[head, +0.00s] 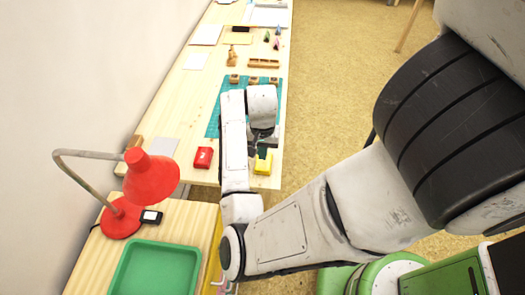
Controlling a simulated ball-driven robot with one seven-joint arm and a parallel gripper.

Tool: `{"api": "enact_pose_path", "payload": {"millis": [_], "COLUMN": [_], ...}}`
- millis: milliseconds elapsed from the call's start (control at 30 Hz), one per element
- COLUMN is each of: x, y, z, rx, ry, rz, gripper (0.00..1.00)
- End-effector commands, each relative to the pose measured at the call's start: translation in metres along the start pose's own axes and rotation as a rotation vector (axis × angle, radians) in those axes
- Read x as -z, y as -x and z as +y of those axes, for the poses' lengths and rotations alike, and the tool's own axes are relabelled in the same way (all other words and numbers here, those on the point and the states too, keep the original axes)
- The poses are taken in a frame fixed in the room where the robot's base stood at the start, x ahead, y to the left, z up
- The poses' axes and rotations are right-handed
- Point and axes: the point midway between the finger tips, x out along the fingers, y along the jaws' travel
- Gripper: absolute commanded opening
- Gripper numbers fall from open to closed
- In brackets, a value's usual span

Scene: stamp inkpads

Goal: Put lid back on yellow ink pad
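A small yellow box-like piece (263,163) lies near the front right corner of the long wooden table; I cannot tell whether it is the yellow ink pad or its lid. My gripper (266,143) points down just behind it, over the front edge of the green cutting mat. The fingers are small and partly hidden by my wrist, so their opening and any hold on a thing cannot be made out. A dark patch shows between the gripper and the yellow piece.
A red ink pad (203,157) lies left of my arm. Several wooden stamps, one of them here (234,79), stand at the mat's (212,122) far end. A red lamp (152,178), a black pad (151,216) and a green tray (112,285) are on the nearer table.

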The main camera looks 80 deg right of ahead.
Motion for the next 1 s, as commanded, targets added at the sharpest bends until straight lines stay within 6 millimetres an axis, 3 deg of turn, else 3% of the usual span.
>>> {"api": "enact_pose_path", "payload": {"millis": [1000], "x": [0.000], "y": [-0.029], "z": [0.000], "rx": [0.000], "ry": [0.000], "rz": [0.000], "gripper": [0.00]}}
